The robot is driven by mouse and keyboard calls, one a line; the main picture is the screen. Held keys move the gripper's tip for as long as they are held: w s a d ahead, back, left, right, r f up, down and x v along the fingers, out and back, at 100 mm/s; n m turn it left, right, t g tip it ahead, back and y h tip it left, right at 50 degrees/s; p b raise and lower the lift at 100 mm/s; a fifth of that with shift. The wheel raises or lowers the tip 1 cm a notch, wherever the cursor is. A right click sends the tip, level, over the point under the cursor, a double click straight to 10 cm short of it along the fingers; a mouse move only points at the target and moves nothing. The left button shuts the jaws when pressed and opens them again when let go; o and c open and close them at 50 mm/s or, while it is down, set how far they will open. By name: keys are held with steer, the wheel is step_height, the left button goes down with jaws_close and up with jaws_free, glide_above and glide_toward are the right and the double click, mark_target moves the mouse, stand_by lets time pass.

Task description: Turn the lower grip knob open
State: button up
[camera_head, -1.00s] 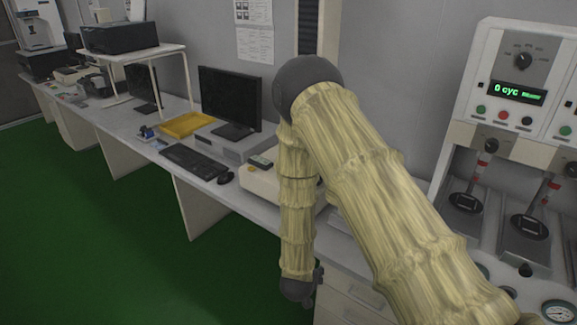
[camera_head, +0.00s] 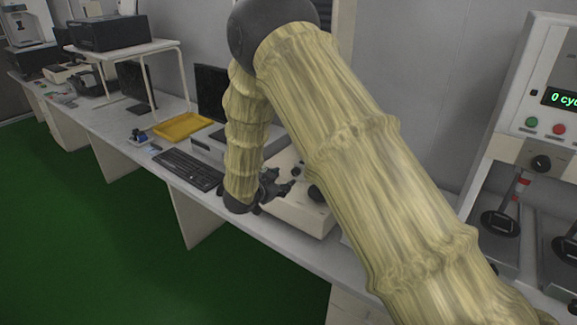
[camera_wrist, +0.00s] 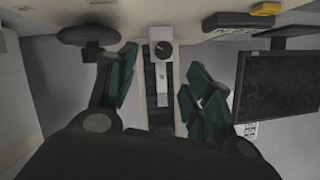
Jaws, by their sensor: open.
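My gripper (camera_head: 281,183) is at the end of the bent arm, over the left front of a pale bench device (camera_head: 300,212). In the wrist view my gripper (camera_wrist: 160,68) is open and empty, its green-padded fingers spread. A round dark knob with a light pointer mark (camera_wrist: 161,50) shows in the gap between them, in front of an upright column; it looks apart from the fingers. A larger dark round part (camera_wrist: 88,35) is outside the left finger. Two dark round parts sit on the device in the head view; I cannot tell for certain which is the lower grip knob.
A monitor (camera_wrist: 288,87) is close on the right in the wrist view. A keyboard (camera_head: 187,169) and yellow tray (camera_head: 182,127) lie on the bench left of my gripper. A test machine (camera_head: 545,130) stands at right. Green floor (camera_head: 110,250) is clear in front.

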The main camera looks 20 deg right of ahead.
mark_target(294, 172)
steer(key=shift+w+d, duration=0.2)
steer(key=shift+w, duration=0.6)
steer(key=p+x, duration=0.2)
steer(key=x, duration=0.6)
steer(key=shift+d+p, duration=0.1)
steer(key=shift+p, duration=0.2)
steer(key=shift+x, duration=0.95)
steer(key=shift+c, duration=0.2)
steer(key=c, duration=1)
